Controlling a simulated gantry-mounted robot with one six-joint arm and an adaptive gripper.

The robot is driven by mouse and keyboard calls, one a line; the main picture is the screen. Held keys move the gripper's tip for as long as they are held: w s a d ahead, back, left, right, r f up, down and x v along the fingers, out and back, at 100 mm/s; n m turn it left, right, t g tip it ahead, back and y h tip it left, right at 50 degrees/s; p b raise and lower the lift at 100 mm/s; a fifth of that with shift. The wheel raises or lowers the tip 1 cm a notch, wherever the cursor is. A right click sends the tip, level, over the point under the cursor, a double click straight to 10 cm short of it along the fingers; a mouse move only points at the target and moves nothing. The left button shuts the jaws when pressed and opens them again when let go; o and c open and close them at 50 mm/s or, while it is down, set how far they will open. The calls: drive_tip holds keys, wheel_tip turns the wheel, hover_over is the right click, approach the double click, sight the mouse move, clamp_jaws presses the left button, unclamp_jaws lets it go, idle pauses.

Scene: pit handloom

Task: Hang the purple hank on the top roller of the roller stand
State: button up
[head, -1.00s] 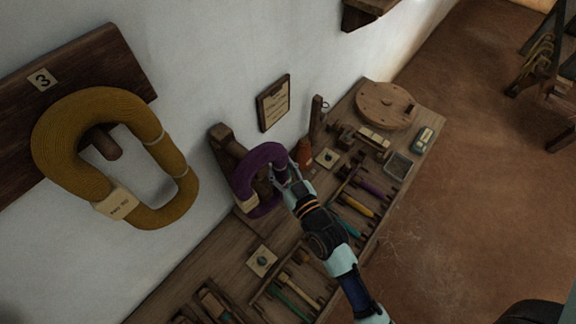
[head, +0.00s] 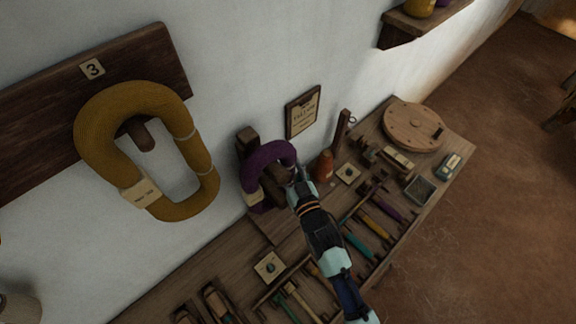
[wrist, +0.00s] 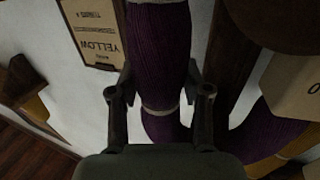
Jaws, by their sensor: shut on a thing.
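The purple hank (head: 270,155) is a thick loop with a pale label, held upright beside a dark wooden stand (head: 246,142) on the bench by the wall. This stand looks like the roller stand; the hank hides much of it, and I cannot tell whether the loop is around a roller. My gripper (head: 294,180) is shut on the hank's right side. In the wrist view, my fingers (wrist: 160,98) are on both sides of the purple hank (wrist: 160,50), near a pale tie band.
A mustard hank (head: 105,115) hangs on a wall peg at left, under tag 3. An orange-brown cone (head: 324,166) stands right of the hank. Tools and a round wooden disc (head: 413,127) occupy the bench (head: 215,262).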

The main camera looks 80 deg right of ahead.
drive_tip(key=shift+f, duration=0.5)
drive_tip(key=o, duration=1.3)
drive_tip(key=shift+s+r, duration=0.1)
drive_tip(key=shift+s, duration=0.05)
drive_tip(key=shift+o, duration=0.3)
drive_tip(key=shift+r, duration=0.1)
drive_tip(key=v, duration=1.2)
drive_tip(key=shift+r, duration=0.1)
